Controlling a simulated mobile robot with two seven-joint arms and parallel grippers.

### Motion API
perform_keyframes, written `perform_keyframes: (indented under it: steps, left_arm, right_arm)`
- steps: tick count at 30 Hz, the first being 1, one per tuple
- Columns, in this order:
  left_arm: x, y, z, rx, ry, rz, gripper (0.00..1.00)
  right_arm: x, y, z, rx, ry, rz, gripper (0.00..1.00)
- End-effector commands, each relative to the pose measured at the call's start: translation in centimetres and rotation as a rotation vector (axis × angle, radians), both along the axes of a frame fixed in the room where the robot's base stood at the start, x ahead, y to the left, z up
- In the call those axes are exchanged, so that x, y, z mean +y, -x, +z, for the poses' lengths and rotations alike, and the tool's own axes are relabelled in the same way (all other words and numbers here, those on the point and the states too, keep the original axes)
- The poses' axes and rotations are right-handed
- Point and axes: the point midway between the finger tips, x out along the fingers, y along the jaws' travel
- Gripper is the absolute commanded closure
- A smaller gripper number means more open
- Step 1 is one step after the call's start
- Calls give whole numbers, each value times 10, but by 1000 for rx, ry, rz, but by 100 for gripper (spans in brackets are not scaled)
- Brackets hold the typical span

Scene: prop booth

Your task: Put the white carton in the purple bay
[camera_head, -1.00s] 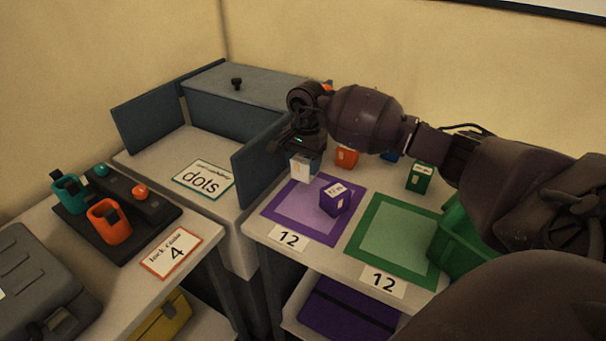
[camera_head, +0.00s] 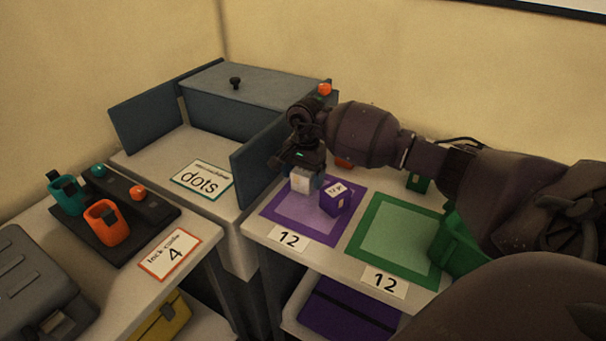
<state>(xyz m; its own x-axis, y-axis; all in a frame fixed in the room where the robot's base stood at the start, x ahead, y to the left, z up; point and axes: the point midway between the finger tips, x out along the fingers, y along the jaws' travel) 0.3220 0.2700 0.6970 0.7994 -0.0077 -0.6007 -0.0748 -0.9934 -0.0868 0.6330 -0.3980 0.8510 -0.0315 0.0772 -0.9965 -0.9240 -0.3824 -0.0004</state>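The white carton (camera_head: 301,182) is a small pale box at the tips of my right gripper (camera_head: 303,172). The gripper appears shut on it, and the carton is over the back part of the purple bay (camera_head: 286,214). I cannot tell whether its bottom touches the surface. The purple bay is a purple-bordered square with a lighter middle, on the right table. A purple carton (camera_head: 336,198) stands in the right part of this bay, close to the right of the white carton. My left gripper is not in view.
A green bay (camera_head: 397,262) lies to the right, with a green bin (camera_head: 458,246) beside it. A green carton (camera_head: 417,183) and an orange carton (camera_head: 343,163) are partly hidden behind my arm. A blue upright panel (camera_head: 256,158) stands left of the gripper.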

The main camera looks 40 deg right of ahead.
Motion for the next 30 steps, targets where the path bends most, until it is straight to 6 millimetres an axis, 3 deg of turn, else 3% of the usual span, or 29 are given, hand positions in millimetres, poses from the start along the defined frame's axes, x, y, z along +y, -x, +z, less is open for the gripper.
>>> perform_keyframes:
  steps: [5, 10, 21, 30]
  left_arm:
    - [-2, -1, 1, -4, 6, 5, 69]
    - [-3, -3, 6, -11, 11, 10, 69]
    - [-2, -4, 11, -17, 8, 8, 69]
    - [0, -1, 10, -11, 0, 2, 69]
  right_arm:
    - [0, 0, 1, 0, 0, 0, 17]
    - [-1, -1, 15, -4, 2, 0, 17]
    - [-7, -3, 84, -5, 2, 0, 17]
    - [-9, -4, 118, -1, 1, 0, 17]
